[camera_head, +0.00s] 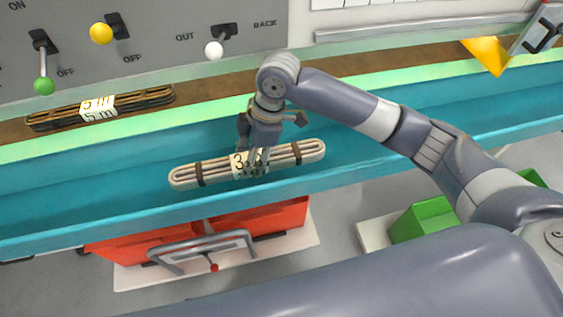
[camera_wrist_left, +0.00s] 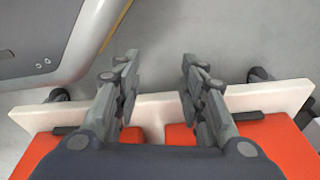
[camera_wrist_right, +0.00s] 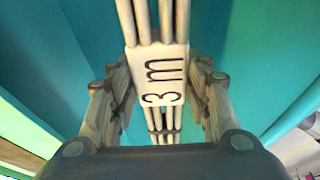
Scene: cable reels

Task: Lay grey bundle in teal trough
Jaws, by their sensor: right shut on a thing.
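The grey bundle (camera_head: 300,152) is a long looped cable hank with dark ties and a white "3 m" label. My right gripper (camera_head: 254,160) is shut around its middle, at the label. In the right wrist view the bundle (camera_wrist_right: 158,58) runs between the fingers. The bundle is level with the length of the teal trough (camera_head: 90,192), within its outline in the head view. I cannot tell whether it touches the trough floor. My left gripper (camera_wrist_left: 155,72) is open and empty in the left wrist view, above an orange-red thing; the head view does not show it.
A brown bundle labelled "5 m" (camera_head: 150,97) lies behind the trough at the left. A panel with levers (camera_head: 215,45) stands at the back. A red container (camera_head: 285,215) with a handle and a green box (camera_head: 420,220) are below the trough. A yellow piece (camera_head: 487,55) is at back right.

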